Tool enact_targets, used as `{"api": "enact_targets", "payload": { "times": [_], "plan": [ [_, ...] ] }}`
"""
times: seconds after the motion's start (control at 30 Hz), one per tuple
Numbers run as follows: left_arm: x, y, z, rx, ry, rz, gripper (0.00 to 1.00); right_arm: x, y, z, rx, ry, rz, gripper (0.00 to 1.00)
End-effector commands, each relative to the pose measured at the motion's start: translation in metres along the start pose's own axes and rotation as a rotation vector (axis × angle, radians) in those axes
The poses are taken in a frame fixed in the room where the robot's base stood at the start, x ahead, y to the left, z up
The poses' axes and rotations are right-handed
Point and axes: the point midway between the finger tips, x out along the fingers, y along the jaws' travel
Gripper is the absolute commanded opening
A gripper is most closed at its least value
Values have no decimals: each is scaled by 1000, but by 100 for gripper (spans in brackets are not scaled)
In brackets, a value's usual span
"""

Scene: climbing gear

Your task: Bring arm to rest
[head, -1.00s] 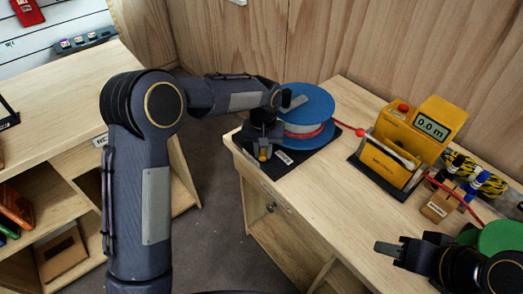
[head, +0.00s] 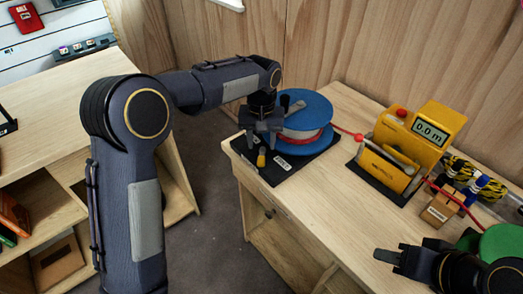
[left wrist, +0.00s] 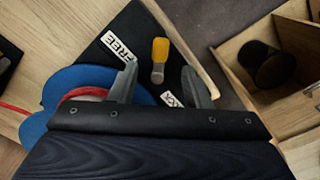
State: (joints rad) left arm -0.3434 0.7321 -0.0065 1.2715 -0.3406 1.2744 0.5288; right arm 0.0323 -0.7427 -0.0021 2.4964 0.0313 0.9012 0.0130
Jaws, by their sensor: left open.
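My left gripper (head: 262,143) points down over the front left part of the black base plate (head: 278,174) of the blue spool (head: 305,118). In the left wrist view its two fingers (left wrist: 160,78) are apart, with nothing held between them. A yellow-handled lever (left wrist: 160,55) shows in the gap, just beyond the fingertips; it also shows in the head view (head: 261,157).
A red line runs from the spool to a yellow meter (head: 405,145) reading 0.0 m. A small cardboard block (head: 440,208), coiled ropes (head: 470,175) and a green disc (head: 502,243) stand further right. A wooden shelf unit (head: 60,100) is at the left, with open floor (head: 215,215) between.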

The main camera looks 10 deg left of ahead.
Motion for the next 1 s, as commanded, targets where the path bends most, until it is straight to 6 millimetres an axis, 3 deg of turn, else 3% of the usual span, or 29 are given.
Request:
{"api": "enact_targets", "payload": {
  "times": [0.13, 0.67, 0.77, 0.87, 1.0],
  "plan": [
    [-11, 0, 0, 0, 0, 0, 44, 1, 0, 0, 0, 0, 0, 36],
    [-15, -3, 2, -2, 2, 5, 44, 0, 0, 0, 0, 0, 0, 36],
    [-27, -18, 10, -7, 15, 32, 44, 0, 0, 0, 0, 0, 0, 36],
    [-48, -46, 31, -12, 43, 83, 44, 0, 0, 0, 0, 0, 0, 36],
    [-76, -90, 81, -21, 103, 172, 44, 0, 0, 0, 0, 0, 0, 36]
  ]
}}
